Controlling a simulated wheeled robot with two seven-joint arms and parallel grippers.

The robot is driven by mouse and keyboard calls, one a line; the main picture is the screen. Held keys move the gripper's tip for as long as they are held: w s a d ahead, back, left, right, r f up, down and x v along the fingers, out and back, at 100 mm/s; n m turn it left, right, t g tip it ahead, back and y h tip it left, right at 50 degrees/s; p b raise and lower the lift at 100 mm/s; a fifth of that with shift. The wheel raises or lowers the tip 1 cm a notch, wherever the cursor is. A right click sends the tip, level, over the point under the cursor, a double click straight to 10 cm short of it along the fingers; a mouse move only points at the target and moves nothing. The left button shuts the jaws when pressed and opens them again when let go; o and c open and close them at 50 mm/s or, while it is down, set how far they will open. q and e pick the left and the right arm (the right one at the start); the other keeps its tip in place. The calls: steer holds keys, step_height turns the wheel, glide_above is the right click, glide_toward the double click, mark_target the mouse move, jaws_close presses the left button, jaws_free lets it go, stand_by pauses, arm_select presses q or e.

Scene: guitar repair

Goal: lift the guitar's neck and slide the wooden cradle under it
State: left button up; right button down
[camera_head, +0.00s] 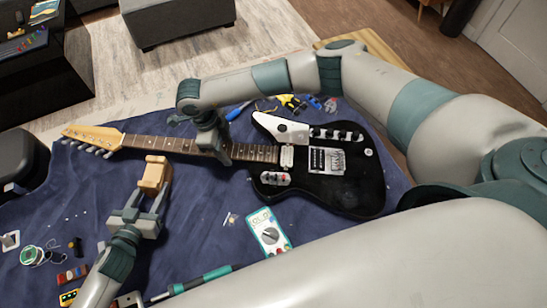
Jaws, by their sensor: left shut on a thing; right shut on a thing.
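The black electric guitar (335,190) lies on a blue cloth, its neck (260,153) pointing left to a pale wood headstock (92,136). My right gripper (218,150) reaches over from behind and is shut on the neck about midway; its fingertips are partly hidden. My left gripper (150,205) is shut on the light wooden cradle (154,175). The cradle is at the near edge of the neck, between the headstock and my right gripper. I cannot tell whether its far end touches the neck or how high the neck is above the cloth.
A teal multimeter (268,231) lies in front of the guitar. Several tools, including yellow-handled pliers (291,103), lie behind it. A green spool (31,255) and small parts are at the left, near a black case (20,165). The blue cloth (195,215) right of the cradle is mostly clear.

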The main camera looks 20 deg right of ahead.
mark_target(156, 175)
arm_select(q)
steer(key=shift+r, duration=0.1)
arm_select(e)
steer(key=shift+w+r, duration=0.1)
steer(key=shift+r, duration=1.4)
stand_by(0.7)
arm_select(q)
steer(key=shift+w+d, duration=0.1)
steer(key=shift+w, duration=0.1)
stand_by(0.4)
steer(key=shift+w+d, duration=0.3)
steer(key=shift+w, duration=0.3)
steer(key=shift+w+d, duration=0.3)
steer(key=shift+w, duration=0.3)
steer(key=shift+w+d, duration=0.3)
steer(key=shift+w, duration=0.3)
steer(key=shift+w+d, duration=0.1)
steer(key=shift+w, duration=0.05)
steer(key=shift+w+d, duration=0.35)
steer(key=shift+w, duration=0.3)
steer(key=shift+w+d, duration=0.4)
steer(key=shift+w, duration=0.3)
steer(key=shift+w+d, duration=0.35)
steer(key=shift+w, duration=0.3)
steer(key=shift+f, duration=0.2)
stand_by(0.4)
